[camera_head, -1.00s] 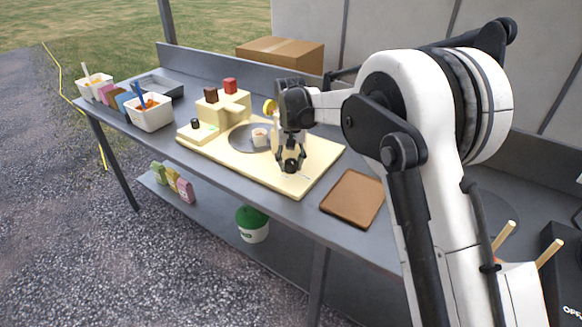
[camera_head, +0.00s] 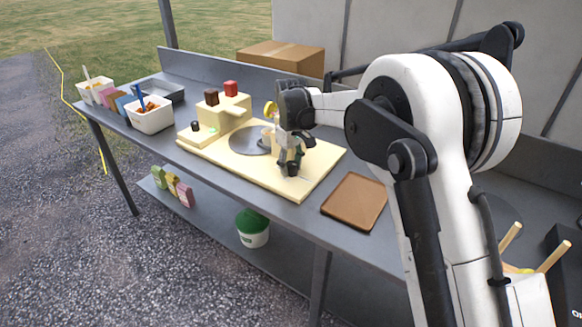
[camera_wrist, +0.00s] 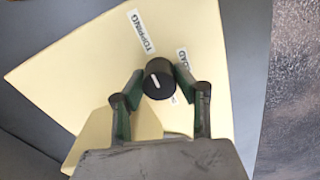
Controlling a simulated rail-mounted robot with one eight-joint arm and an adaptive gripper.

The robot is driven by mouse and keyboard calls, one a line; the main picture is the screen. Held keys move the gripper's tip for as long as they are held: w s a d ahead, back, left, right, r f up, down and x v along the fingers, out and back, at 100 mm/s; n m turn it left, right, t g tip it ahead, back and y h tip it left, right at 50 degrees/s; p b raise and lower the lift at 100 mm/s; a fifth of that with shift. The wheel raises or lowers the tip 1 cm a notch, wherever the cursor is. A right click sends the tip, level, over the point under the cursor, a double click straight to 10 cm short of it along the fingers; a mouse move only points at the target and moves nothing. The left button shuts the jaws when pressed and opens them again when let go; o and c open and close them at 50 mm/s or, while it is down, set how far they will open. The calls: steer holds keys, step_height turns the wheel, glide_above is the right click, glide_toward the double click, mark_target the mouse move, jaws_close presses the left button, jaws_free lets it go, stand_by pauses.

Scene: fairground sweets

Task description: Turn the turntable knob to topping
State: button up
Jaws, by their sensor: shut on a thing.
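The black turntable knob (camera_wrist: 158,82) sits on the cream base board (camera_wrist: 75,75) in the wrist view. Its white pointer line aims up and slightly left, roughly towards the TOPPING label (camera_wrist: 142,33). A second label, partly hidden and ending in "OAD" (camera_wrist: 183,66), lies to the right of it. My gripper (camera_wrist: 160,85) is shut on the knob, with a finger on either side. In the head view, my gripper (camera_head: 289,167) is low over the front right of the board, hiding the knob. The grey round turntable (camera_head: 247,141) is left of it.
A brown square tray (camera_head: 354,201) lies right of the board. White tubs (camera_head: 151,121) stand at the left end of the counter. A cardboard box (camera_head: 281,55) is behind.

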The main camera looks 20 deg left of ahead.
mark_target(291, 163)
stand_by(0.3)
steer(key=o, duration=1.1)
steer(key=shift+r, duration=0.15)
step_height(291, 163, up, 12)
steer(key=shift+f, duration=0.1)
